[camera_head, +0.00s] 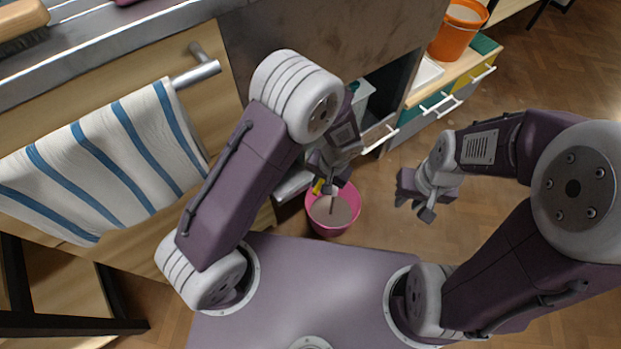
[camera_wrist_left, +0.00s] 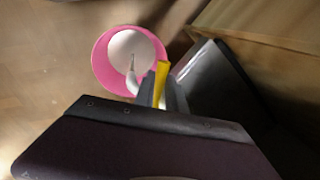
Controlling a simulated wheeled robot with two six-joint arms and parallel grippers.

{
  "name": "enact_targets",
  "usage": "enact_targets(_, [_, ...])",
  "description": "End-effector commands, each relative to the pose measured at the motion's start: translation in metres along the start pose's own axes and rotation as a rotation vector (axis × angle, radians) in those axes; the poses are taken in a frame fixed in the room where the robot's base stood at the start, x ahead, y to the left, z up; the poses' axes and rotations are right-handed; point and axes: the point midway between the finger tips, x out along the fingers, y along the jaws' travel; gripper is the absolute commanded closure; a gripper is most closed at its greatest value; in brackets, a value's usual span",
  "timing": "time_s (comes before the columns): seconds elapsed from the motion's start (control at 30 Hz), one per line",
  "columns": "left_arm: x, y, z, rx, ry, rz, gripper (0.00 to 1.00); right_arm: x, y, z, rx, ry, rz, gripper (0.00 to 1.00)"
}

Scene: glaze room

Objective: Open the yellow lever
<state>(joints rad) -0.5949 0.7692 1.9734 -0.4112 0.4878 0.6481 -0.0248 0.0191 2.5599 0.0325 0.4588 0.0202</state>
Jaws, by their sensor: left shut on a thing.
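The yellow lever (camera_head: 317,186) is a small strip beside my left gripper (camera_head: 330,184) in the head view, partly covered by it. In the left wrist view the yellow lever (camera_wrist_left: 160,82) stands up between the grey fingers of my left gripper (camera_wrist_left: 161,94), which is shut on it. A pale, curved piece (camera_wrist_left: 132,84) shows just left of the lever. What the lever is mounted on is mostly hidden. My right gripper (camera_head: 416,202) hangs empty over the floor to the right, its fingers apart.
A pink bucket (camera_head: 312,212) with pale contents stands on the floor below my left gripper; a thin dark line crosses the contents. A cabinet with a striped towel (camera_head: 115,155) is at left. An orange bucket (camera_head: 458,35) stands on a low drawer unit. The right floor is clear.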

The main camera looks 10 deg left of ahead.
Motion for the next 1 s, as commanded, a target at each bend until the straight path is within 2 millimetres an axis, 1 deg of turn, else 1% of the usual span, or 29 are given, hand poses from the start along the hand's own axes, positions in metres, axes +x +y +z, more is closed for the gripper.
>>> enact_targets(0.03, [-0.003,0.003,0.0,-0.037,-0.009,-0.001,1.0,-0.005,0.0,-0.001,0.0,0.0,0.0,0.73])
enact_targets(0.27, [-0.006,0.015,-0.003,-0.252,-0.053,-0.002,1.0,-0.02,0.0,-0.002,0.0,0.0,0.0,0.73])
enact_targets(0.7, [-0.01,0.034,-0.016,-0.659,-0.133,-0.002,1.0,-0.053,-0.001,-0.005,0.0,0.0,0.0,0.73])
enact_targets(1.0, [-0.011,0.043,-0.027,-0.894,-0.179,-0.001,1.0,-0.068,-0.001,-0.007,0.0,0.0,0.0,0.73])
